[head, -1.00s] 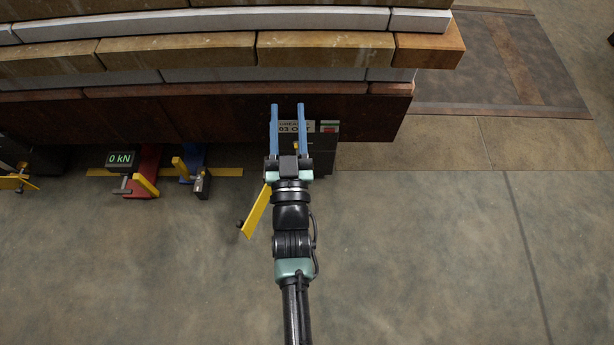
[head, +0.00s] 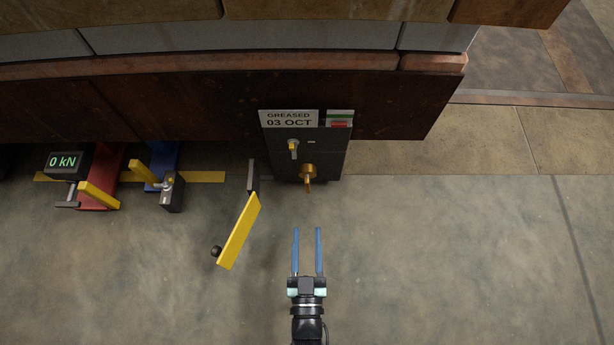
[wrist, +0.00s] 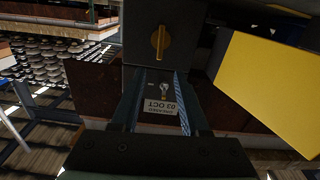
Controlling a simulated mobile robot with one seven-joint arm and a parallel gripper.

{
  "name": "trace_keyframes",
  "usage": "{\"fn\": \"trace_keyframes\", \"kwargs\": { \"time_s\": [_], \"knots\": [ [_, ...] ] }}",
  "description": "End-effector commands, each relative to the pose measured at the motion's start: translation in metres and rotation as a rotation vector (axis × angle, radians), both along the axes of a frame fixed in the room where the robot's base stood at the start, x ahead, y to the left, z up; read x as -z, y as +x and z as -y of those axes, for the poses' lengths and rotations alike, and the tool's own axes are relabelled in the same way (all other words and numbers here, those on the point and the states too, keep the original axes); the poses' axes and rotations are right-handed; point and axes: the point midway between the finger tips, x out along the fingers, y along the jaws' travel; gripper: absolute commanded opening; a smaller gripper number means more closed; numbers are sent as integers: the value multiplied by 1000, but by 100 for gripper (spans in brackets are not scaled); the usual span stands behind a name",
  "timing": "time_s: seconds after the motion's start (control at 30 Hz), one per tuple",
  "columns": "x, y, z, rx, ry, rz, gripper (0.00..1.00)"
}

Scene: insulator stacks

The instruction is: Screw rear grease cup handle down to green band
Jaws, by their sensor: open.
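A brass grease cup handle (head: 308,173) sticks out of the front of a dark box (head: 325,158) under the stack. In the wrist view the brass handle (wrist: 160,42) shows on a dark block, beyond my fingertips. A small plate with green, white and red bands (head: 339,119) sits at the box's upper right; I see no separate green band on the cup. My gripper (head: 307,232) is open and empty, its two blue fingers pointing at the box, apart from the handle. It also shows in the wrist view (wrist: 159,74).
A "GREASED 03 OCT" label (head: 289,119) and a small fitting (head: 293,149) are on the box. A yellow flap (head: 239,231) with a black knob juts out left of my gripper. A "0 kN" gauge (head: 65,161) stands farther left. Floor at right is clear.

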Motion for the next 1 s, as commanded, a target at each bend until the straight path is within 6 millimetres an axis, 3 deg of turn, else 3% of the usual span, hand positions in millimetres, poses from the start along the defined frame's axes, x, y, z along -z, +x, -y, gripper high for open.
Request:
{"fn": "trace_keyframes", "kwargs": {
  "time_s": [0.53, 0.73, 1.0],
  "knots": [
    [2, 104, -1, -1, 1, 6, 45],
    [1, 121, 0, 0, 1, 3, 45],
    [-1, 124, 0, 0, 0, 1, 45]
  ]
}}
